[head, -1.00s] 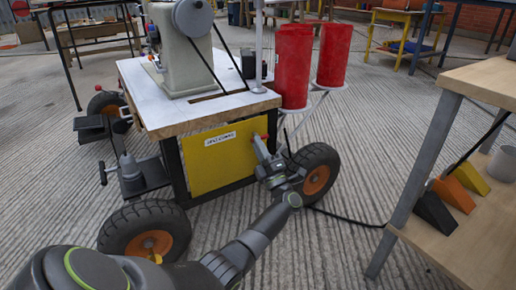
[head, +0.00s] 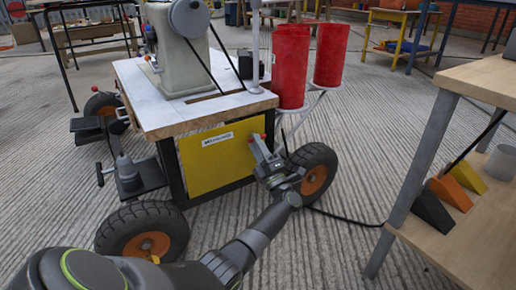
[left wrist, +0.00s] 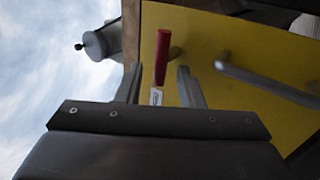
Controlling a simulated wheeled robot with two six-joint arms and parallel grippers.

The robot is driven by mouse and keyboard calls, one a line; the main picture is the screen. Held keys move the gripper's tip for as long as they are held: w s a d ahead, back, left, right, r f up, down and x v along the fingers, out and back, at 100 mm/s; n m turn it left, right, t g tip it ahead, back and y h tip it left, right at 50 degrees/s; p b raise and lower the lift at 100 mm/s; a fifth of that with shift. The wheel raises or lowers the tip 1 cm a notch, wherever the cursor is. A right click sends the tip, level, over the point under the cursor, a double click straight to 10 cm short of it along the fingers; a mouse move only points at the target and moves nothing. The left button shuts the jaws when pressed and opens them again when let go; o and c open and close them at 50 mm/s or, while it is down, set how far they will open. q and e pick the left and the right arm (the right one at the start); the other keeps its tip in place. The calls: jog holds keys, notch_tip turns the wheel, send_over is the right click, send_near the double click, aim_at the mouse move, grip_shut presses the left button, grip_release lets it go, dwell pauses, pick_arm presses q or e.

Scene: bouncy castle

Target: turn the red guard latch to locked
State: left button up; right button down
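The red guard latch (left wrist: 163,57) is a slim red lever on the yellow guard panel (left wrist: 215,50). In the left wrist view it stands upright in the picture, between the two fingers of my left gripper (left wrist: 160,88), with a gap on each side. The fingers are apart and do not visibly touch it. In the head view the left gripper (head: 258,148) is at the upper right corner of the yellow panel (head: 215,160), and only a small red bit of the latch (head: 263,136) shows beside it. My right gripper is out of view.
A grey bar handle (left wrist: 265,84) sits on the panel right of the fingers in the wrist view. The wheeled bench (head: 150,110) carries a sewing machine (head: 180,55). Two red cylinders (head: 291,65) stand behind it. A wooden table (head: 490,85) is at right.

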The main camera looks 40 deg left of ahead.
pick_arm(q)
jog(key=shift+s, duration=0.1)
jog(key=p+v, duration=0.2)
jog(key=v, duration=1.5)
jog(key=shift+p, duration=0.3)
jog(key=shift+d, duration=0.15)
